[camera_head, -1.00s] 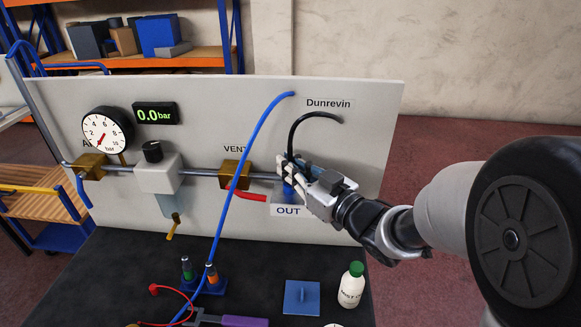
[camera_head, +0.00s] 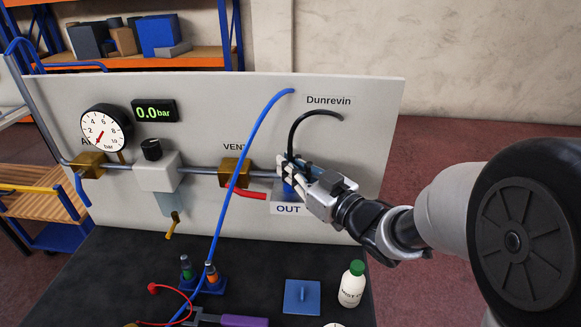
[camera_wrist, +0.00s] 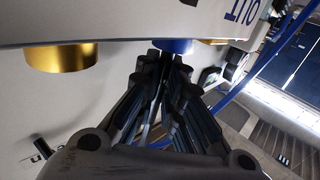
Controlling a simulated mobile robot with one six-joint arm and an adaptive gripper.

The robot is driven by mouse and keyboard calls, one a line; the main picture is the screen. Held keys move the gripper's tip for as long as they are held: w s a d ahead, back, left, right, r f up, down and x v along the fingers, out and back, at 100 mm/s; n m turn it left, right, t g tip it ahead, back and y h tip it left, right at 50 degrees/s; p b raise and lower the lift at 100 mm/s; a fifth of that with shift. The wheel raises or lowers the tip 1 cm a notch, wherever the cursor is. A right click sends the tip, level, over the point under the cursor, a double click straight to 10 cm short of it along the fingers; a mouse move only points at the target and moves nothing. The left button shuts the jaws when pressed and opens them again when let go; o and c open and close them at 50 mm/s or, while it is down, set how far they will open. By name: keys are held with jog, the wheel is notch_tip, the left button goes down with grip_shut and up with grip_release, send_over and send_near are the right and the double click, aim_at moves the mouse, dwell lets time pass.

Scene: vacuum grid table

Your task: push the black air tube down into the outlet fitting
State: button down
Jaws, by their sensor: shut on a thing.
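The black air tube (camera_head: 316,113) arches out of the white panel under the name "Dunrevin" and runs down to my gripper (camera_head: 287,167). My gripper is shut on the tube near its lower end, just above the OUT label. The outlet fitting shows as a blue part (camera_head: 287,189) right below the fingers. In the wrist view a blue ring (camera_wrist: 172,46) sits just beyond the fingertips (camera_wrist: 165,58). The fingers hide the tube's end, so I cannot tell how deep it sits in the fitting.
A blue hose (camera_head: 243,165) hangs across the panel (camera_head: 215,110) left of my gripper. A red lever (camera_head: 252,194) points toward the outlet from the VENT valve (camera_head: 233,172). A white bottle (camera_head: 351,287) and a blue plate (camera_head: 302,296) stand on the dark table (camera_head: 250,265).

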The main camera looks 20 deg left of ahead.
jog(key=shift+f, duration=0.25)
jog(key=shift+r, duration=0.1)
jog(key=c, duration=1.6)
grip_release()
jog(key=shift+c, duration=0.2)
